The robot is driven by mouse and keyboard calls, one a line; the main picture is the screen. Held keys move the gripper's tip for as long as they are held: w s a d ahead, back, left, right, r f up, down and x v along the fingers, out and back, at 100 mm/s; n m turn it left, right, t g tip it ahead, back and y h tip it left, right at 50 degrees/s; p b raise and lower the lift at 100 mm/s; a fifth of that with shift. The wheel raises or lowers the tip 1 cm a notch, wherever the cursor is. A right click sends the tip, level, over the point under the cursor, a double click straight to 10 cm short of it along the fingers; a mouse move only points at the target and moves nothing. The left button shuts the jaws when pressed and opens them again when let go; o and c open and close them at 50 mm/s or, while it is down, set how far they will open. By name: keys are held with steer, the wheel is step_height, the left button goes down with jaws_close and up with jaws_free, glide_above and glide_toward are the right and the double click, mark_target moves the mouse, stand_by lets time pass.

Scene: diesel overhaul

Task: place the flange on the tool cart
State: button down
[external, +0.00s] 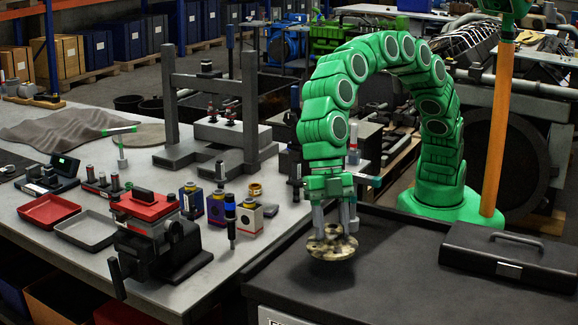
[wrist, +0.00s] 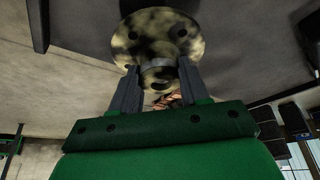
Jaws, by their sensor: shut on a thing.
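The flange (external: 332,243) is a round, mottled metal disc with bolt holes and a short hub. My gripper (external: 334,222) points down and is shut on the flange's hub. In the wrist view the two grey fingers (wrist: 158,85) close on the hub from both sides, with the flange's disc (wrist: 160,38) beyond them. The tool cart (external: 400,285) has a dark flat top, and the flange is over its left part. A dark shadow lies under the flange, and I cannot tell whether it touches the top.
A black toolbox (external: 508,258) sits on the cart's right side. The grey workbench (external: 60,225) to the left holds a red vise (external: 145,215), trays (external: 48,210) and several small parts. The cart top between the flange and toolbox is clear.

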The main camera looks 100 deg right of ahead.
mark_target(331, 248)
steer(key=shift+f, duration=2.85)
steer(key=c, duration=0.6)
jaws_free()
steer(key=shift+f, duration=0.15)
steer(key=shift+o, duration=0.2)
steer(key=v, duration=1.1)
steer(key=shift+d+r, duration=0.25)
steer(key=shift+r, duration=0.35)
